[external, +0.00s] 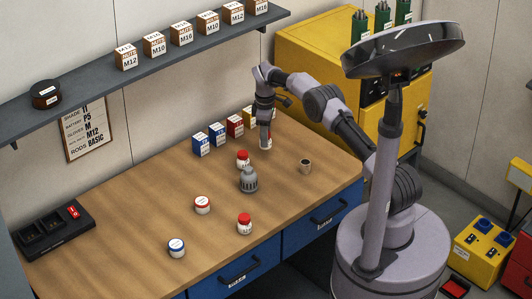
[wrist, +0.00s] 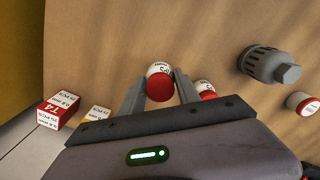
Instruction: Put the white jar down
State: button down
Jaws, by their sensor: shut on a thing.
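A white jar with a red lid (wrist: 160,82) sits between the two fingers of my gripper (wrist: 159,92) in the wrist view, and the fingers are shut on it. In the external view my gripper (external: 266,143) points down over the back right part of the wooden table (external: 130,220). Only a sliver of the held jar shows there beside the fingers. I cannot tell whether its base touches the table.
Another red-lidded jar (external: 243,159) and a grey ribbed object (external: 249,180) stand close by on the left. Small boxes (external: 218,135) line the wall. More jars stand towards the front, with bare wood between them.

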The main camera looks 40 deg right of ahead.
jog(key=shift+w, duration=0.25)
jog(key=shift+f+b, duration=0.65)
jog(key=shift+f, duration=1.15)
jog(key=c, duration=0.9)
grip_release()
